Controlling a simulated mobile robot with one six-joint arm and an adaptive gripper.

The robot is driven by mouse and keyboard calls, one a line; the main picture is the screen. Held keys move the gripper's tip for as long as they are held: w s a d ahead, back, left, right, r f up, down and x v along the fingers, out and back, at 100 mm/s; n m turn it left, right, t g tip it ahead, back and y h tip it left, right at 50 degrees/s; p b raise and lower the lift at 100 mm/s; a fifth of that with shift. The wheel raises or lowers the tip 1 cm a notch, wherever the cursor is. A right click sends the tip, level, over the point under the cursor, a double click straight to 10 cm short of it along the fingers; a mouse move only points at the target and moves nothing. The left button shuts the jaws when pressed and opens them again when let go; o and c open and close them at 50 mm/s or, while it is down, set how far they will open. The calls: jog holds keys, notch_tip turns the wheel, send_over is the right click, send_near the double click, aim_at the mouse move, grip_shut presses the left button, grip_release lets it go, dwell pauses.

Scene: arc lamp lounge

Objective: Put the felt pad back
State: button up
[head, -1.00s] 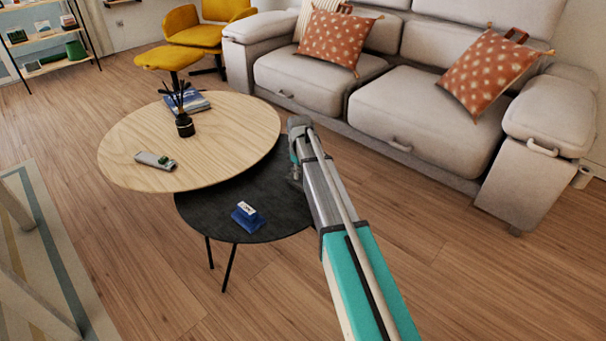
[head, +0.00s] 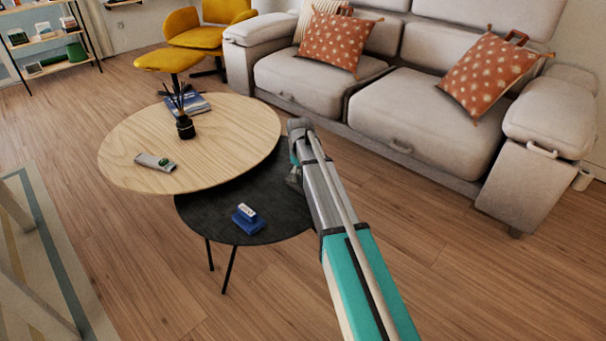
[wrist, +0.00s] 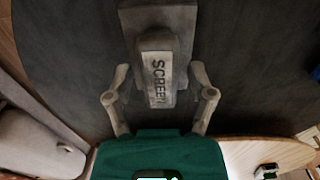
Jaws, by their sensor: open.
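In the wrist view, a grey pad (wrist: 158,16) with a raised grip lettered "SCREEN" lies on the black table (wrist: 65,60). My gripper (wrist: 159,72) is open, with one finger on each side of the lettered grip and a visible gap on both sides. In the head view my arm hides this grey pad. A blue block (head: 248,225) with a white-labelled top sits on the black table (head: 205,207), left of my gripper (head: 293,177). I cannot tell from the pictures which of the two is the felt pad.
The higher pale wooden table (head: 125,135) overlaps the black one. It bears a grey-green object (head: 155,161), a black reed diffuser (head: 185,127) and a blue book (head: 200,104). A grey sofa (head: 420,110) stands behind my arm. Open floor lies in front.

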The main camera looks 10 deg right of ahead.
aim_at(300, 174)
notch_tip(300, 174, up, 12)
jog(key=p, duration=1.2)
jog(key=shift+s, duration=0.1)
dwell(0.6)
jog(key=s+m, duration=0.7)
jog(key=s, duration=2.2)
jog(key=shift+d, duration=0.45)
jog(key=shift+c, duration=1)
